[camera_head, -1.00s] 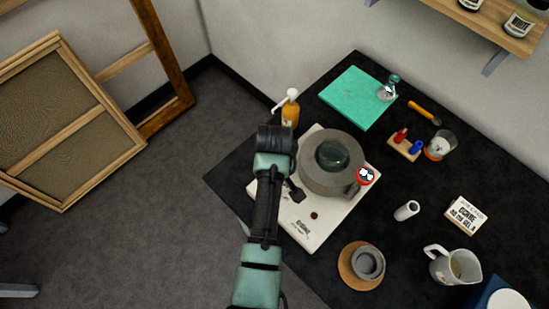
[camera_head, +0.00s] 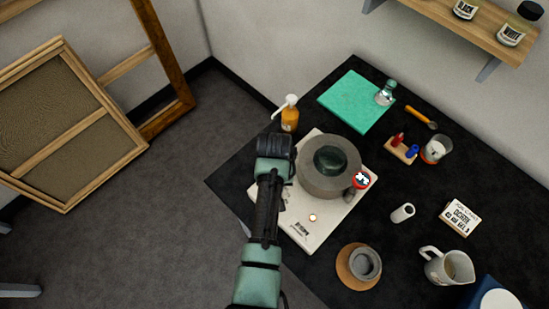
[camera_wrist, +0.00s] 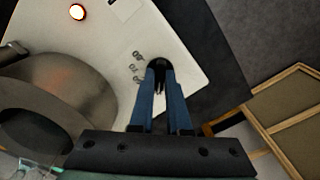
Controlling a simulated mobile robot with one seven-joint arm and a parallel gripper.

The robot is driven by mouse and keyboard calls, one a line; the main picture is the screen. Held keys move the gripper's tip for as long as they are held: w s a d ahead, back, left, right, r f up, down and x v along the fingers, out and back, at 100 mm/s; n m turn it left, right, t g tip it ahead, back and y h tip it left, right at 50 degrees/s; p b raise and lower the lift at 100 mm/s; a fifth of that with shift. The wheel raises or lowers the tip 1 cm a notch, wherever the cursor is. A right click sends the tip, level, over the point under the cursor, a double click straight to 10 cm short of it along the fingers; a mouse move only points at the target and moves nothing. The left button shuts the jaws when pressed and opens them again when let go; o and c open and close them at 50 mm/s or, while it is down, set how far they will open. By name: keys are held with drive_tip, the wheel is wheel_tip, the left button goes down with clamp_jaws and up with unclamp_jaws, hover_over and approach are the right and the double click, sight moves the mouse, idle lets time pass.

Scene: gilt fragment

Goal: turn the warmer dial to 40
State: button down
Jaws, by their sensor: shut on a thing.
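The warmer is a flat white base (camera_head: 328,214) on the black table, carrying a round grey pot (camera_head: 318,187) with a dark green round thing in its middle. The base also shows in the wrist view (camera_wrist: 185,30). My gripper (camera_wrist: 159,75) has its two blue fingers close together on the small black dial (camera_wrist: 158,63) at the base's edge. Dark scale marks (camera_wrist: 137,66) stand beside the dial; I cannot read them surely, nor the dial's pointer. A small round lamp (camera_wrist: 77,12) on the base glows; it also shows in the head view (camera_head: 313,218). My arm hides the dial there.
An amber pump bottle (camera_head: 289,118) stands just behind my gripper. A grey cup (camera_head: 364,263) on a wooden coaster, a white jug (camera_head: 449,267) and a green mat (camera_head: 356,101) are around the base.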

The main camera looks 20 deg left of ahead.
idle(0.3)
drive_tip(key=c, duration=0.9)
unclamp_jaws()
drive_tip(key=shift+r, duration=0.15)
wheel_tip(320, 180, up, 13)
drive_tip(key=shift+f+b, duration=0.1)
drive_tip(key=shift+b, duration=0.25)
